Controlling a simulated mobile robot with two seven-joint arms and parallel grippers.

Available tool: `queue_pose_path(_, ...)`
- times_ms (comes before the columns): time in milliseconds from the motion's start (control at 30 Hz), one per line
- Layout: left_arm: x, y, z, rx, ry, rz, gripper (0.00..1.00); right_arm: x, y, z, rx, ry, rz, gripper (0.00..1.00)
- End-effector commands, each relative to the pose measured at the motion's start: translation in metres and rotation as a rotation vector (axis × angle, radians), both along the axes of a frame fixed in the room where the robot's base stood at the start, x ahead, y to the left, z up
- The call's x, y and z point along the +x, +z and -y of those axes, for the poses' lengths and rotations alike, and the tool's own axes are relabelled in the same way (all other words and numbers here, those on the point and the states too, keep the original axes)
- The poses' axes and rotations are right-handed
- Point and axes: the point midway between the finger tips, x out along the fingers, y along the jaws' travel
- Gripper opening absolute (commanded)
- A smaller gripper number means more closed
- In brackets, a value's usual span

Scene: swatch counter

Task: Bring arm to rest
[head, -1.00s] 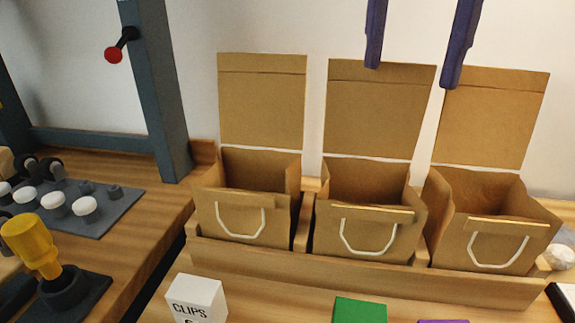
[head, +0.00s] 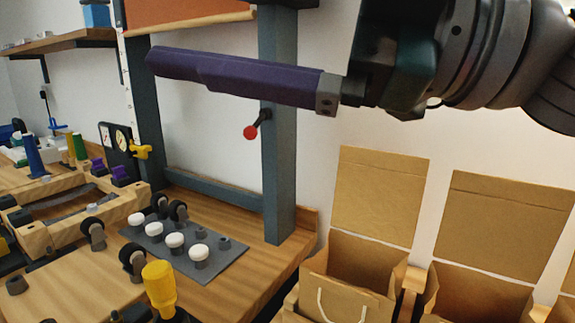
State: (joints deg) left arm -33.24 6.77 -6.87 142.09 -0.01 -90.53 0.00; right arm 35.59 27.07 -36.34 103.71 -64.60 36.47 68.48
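My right arm comes in from the right at the top of the head view. Its gripper, with long purple fingers (head: 235,78), points left in front of the grey frame and the white wall, above the counter. I see it side-on, so one finger covers the other and the gap between them is hidden. No held object shows at the fingertips. My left gripper is out of view.
Open brown paper bags (head: 345,300) stand at the lower right. A grey upright post (head: 278,180) with a red-ended lever (head: 250,132) stands behind the fingers.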

Motion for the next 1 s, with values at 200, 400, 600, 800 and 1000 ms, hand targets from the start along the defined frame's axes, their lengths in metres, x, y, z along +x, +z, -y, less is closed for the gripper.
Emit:
queue_pose_path(200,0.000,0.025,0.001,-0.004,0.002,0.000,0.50,0.050,0.039,0.086,0.505,-0.579,-0.221,1.00)
queue_pose_path(400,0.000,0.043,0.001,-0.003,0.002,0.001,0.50,0.047,-0.072,0.188,0.480,-1.183,-0.698,1.00)
queue_pose_path(600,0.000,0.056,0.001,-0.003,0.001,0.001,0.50,-0.050,-0.189,0.225,0.118,-1.474,-1.214,1.00)
queue_pose_path(800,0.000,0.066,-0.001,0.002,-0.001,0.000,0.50,-0.175,-0.240,0.221,-0.306,-1.463,-1.628,1.00)
queue_pose_path(1000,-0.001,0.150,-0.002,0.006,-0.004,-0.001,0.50,-0.186,-0.158,0.220,-0.355,-1.446,-1.659,1.00)
